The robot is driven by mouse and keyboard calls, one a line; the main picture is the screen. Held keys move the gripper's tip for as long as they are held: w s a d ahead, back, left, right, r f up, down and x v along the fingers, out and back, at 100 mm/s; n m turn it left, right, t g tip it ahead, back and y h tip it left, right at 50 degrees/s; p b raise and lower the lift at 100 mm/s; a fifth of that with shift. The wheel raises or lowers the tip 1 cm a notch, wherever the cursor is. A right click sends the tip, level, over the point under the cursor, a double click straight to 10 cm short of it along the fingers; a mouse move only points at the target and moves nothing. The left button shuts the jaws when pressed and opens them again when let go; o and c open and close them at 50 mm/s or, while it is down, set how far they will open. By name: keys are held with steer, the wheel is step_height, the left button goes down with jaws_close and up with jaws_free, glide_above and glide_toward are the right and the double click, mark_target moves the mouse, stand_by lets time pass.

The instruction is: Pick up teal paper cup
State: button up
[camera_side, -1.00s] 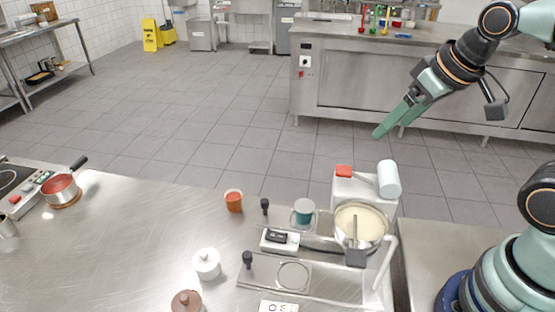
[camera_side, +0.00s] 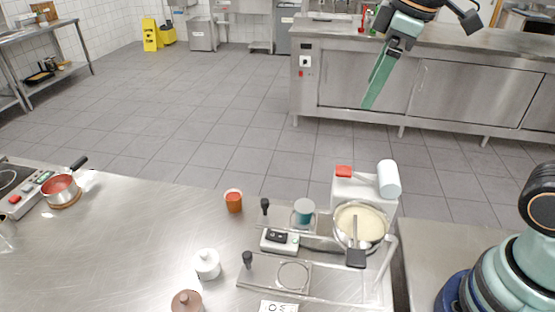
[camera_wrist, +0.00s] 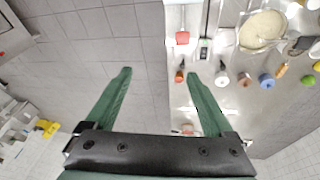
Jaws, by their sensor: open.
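A cup with a teal band and a pale top (camera_side: 303,212) stands near the back edge of the steel counter, beside the pot of cream. My gripper (camera_side: 368,106) is raised in the air, well above and apart from the cup, with its green fingers pointing down. In the wrist view my gripper (camera_wrist: 159,74) has its two fingers spread wide with nothing between them. Several small items show past the right finger there; I cannot tell which is the teal cup.
The cream pot (camera_side: 360,222) stands right of the cup, with a white box (camera_side: 352,188) behind. An orange cup (camera_side: 233,201), a white lidded jar (camera_side: 207,264) and a small black-and-white device (camera_side: 279,241) stand nearby. The counter's left middle is clear.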

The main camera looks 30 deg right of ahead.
steer(key=w+a+f+n+g, duration=0.1)
steer(key=w+a+n+g, duration=0.2)
steer(key=w+a+n, duration=0.4)
steer(key=n, duration=0.4)
glide_above(304, 207)
steer(key=s, duration=0.1)
steer(key=f, duration=2.3)
steer(key=shift+a+f, duration=0.2)
steer(key=shift+a, duration=0.05)
steer(key=shift+s+a+f, duration=0.1)
steer(key=shift+a+f, duration=0.05)
steer(key=shift+f, duration=1.2)
steer(key=shift+s+a+f, duration=0.1)
steer(key=shift+f, duration=1.25)
jaws_close()
steer(key=shift+r, duration=0.15)
